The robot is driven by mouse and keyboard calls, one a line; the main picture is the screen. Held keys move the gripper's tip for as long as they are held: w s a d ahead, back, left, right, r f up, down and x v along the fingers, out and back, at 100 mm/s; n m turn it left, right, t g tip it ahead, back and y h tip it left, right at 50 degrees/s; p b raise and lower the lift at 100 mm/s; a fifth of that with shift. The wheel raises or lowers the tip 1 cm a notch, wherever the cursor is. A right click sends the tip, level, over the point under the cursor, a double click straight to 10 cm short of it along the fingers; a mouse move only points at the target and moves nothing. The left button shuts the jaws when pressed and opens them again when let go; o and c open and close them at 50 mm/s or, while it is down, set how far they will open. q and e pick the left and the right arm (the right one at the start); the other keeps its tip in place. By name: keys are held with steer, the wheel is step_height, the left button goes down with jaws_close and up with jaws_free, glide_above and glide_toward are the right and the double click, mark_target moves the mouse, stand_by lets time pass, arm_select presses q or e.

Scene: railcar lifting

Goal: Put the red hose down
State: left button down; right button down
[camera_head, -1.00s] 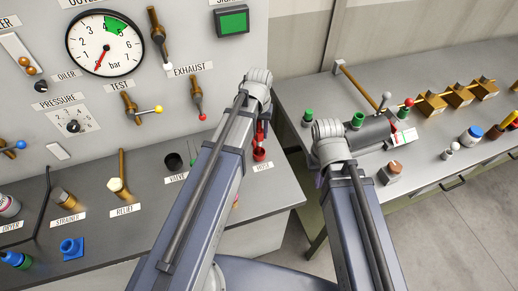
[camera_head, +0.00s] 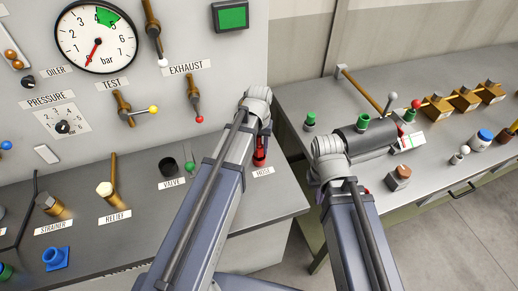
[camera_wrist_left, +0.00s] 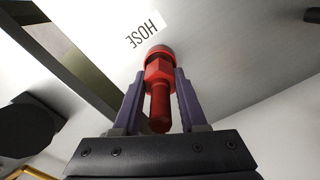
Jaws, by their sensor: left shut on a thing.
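The red hose (camera_wrist_left: 160,105) is in the left wrist view, with a hexagonal collar and a narrower round end toward my wrist. My left gripper (camera_wrist_left: 158,82) is shut on it, with one purple finger on each side. In the head view the red hose (camera_head: 260,152) shows just past my left wrist, right above the HOSE label (camera_head: 263,171) on the grey bench. Its far end is by that label; I cannot tell whether it touches the bench. My right gripper is hidden behind its own wrist, over the right-hand table.
The grey panel bench (camera_head: 140,233) carries a relief valve (camera_head: 110,197), a strainer (camera_head: 50,204) and a black valve cup (camera_head: 168,166). A gap separates bench and table.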

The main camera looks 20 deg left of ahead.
arm_select(q)
steer(key=shift+f, duration=0.2)
steer(key=shift+c, duration=2.2)
jaws_free()
steer(key=shift+r, duration=0.25)
step_height(320, 180, up, 12)
steer(key=p, duration=1.2)
steer(key=s+d+m+y, duration=0.1)
steer(key=s+d+m, duration=0.3)
steer(key=s+d, duration=0.6)
steer(key=s, duration=0.4)
steer(key=shift+s+d, duration=0.2)
steer(key=shift+d, duration=0.05)
